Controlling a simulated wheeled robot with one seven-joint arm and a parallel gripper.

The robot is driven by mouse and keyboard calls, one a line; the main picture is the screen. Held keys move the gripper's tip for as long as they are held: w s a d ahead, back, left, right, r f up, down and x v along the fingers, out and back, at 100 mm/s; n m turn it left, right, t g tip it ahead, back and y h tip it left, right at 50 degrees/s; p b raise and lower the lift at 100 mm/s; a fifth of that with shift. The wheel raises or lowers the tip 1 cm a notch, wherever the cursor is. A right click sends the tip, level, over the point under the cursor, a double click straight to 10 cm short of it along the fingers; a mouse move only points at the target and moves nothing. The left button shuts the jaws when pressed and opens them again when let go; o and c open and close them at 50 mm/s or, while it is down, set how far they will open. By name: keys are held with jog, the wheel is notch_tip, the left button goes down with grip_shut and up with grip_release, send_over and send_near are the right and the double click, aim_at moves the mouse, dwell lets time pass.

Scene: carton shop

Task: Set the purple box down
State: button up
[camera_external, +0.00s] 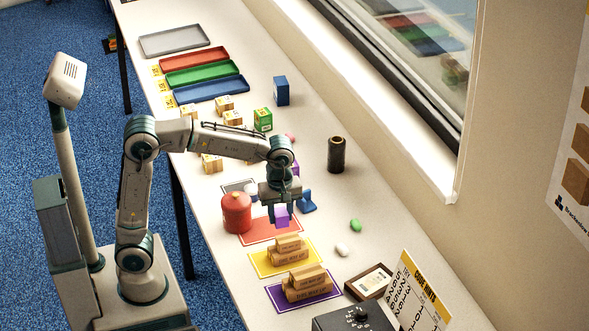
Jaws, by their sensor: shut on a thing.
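The purple box (281,217) is small and sits at the lower end of my gripper (280,207), which points down and is shut on it. It shows over the far part of the red-bordered mat (276,236); I cannot tell whether it touches the surface. The fingers and wrist hide its top. Another purple thing (296,169) shows partly behind my wrist.
A red canister (237,213) stands close left, a blue object (307,203) close right. Brown stacks stand on the yellow mat (257,262) and purple mat (279,296). A black cylinder (336,155) stands beyond. The table (390,235) is fairly clear at right.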

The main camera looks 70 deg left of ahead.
jog(key=w+a+r+p, duration=0.1)
jog(key=w+p, duration=0.2)
jog(key=w, duration=0.4)
jog(key=w+a+r+p, duration=0.2)
jog(key=w+p, duration=0.1)
jog(key=w, duration=0.5)
jog(key=n+p, duration=0.1)
jog(key=p, duration=0.8)
send_over(350, 189)
notch_tip(350, 189, down, 10)
jog(key=shift+d+f, duration=0.1)
jog(key=shift+f, duration=0.1)
jog(key=shift+f+p, duration=0.65)
jog(key=shift+f, duration=1.4)
jog(key=shift+f, duration=0.2)
jog(key=o, duration=1)
